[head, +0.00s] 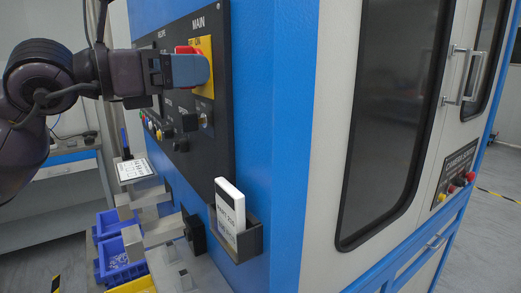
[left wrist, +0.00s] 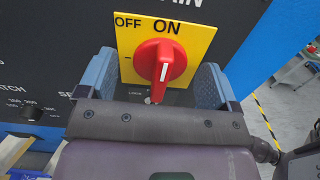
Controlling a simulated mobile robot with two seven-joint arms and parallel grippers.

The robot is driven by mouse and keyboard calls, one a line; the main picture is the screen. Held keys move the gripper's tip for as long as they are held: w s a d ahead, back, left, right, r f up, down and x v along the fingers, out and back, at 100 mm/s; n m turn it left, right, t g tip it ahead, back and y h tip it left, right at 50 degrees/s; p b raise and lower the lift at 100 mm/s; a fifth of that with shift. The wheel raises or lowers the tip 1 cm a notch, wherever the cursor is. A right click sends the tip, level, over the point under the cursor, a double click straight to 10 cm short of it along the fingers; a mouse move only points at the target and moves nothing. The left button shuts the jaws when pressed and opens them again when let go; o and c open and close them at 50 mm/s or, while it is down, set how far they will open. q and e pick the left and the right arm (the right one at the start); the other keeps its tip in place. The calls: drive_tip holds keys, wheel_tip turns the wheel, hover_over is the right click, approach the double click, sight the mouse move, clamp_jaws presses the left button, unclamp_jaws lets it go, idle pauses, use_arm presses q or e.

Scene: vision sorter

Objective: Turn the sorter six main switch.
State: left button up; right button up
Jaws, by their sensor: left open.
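The main switch is a red rotary knob (left wrist: 160,62) on a yellow plate (left wrist: 203,36) marked OFF and ON. In the left wrist view the knob's handle stands roughly upright below the ON label, with a white mark on it. In the head view only part of the red knob (head: 183,50) and of the yellow plate (head: 207,50) shows, under the word MAIN. My left gripper (head: 190,70) is open in front of the switch. In the left wrist view its blue fingers (left wrist: 157,82) stand on either side of the knob, with gaps to it. My right gripper is not in view.
The black control panel (head: 215,140) carries small knobs and coloured buttons below the switch. A holder (head: 247,244) with a white box (head: 229,206) juts from the blue cabinet below. Blue bins (head: 118,262) stand at lower left. A glazed cabinet door (head: 388,110) is at right.

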use_arm(q)
drive_tip(key=v, duration=0.7)
drive_tip(key=shift+s+a+b, duration=0.2)
drive_tip(key=shift+a+b, duration=0.05)
drive_tip(key=shift+b, duration=0.15)
idle(0.3)
drive_tip(key=shift+f, duration=0.1)
